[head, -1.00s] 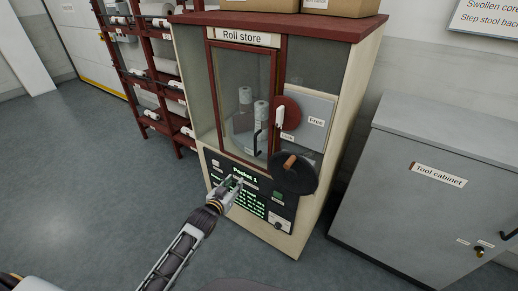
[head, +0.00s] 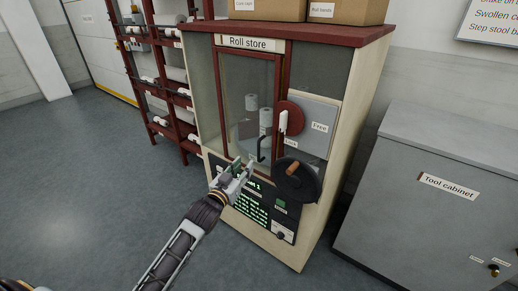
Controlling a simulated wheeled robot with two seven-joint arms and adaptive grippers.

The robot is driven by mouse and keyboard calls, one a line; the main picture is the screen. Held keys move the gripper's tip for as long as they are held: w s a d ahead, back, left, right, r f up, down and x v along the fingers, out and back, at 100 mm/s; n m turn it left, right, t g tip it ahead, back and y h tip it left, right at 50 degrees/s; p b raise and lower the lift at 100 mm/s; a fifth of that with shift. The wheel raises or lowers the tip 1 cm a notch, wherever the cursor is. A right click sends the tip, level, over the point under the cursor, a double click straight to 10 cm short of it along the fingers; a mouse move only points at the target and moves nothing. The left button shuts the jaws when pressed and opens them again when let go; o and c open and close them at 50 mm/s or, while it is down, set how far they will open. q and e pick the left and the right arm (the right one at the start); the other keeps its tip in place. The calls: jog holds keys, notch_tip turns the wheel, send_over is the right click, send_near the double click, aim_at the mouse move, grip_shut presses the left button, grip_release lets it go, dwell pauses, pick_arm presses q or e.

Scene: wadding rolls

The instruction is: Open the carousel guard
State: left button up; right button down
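The carousel guard (head: 232,105) is a glazed door in a dark red frame on the front of the cabinet labelled "Roll store" (head: 341,190). It looks shut. A black handle (head: 261,146) stands at its lower right. White rolls (head: 265,118) show behind the glass. My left gripper (head: 243,166) is in front of the cabinet, left of and below the handle, over the top of the display panel. Its fingers are apart and nothing shows between them. I cannot tell whether it touches the cabinet. My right gripper is not in view.
Right of the guard are a red disc with a white lever (head: 283,120) and a black handwheel with a wooden knob (head: 292,168). A grey tool cabinet (head: 430,215) stands at right. A red rack of rolls (head: 160,85) stands behind left. The floor at left is clear.

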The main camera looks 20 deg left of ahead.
pick_arm(q)
jog(key=shift+w, duration=0.15)
send_over(259, 159)
jog(key=shift+w+a, duration=0.1)
jog(key=shift+w, duration=0.25)
dwell(1.1)
jog(key=shift+c, duration=0.4)
grip_shut()
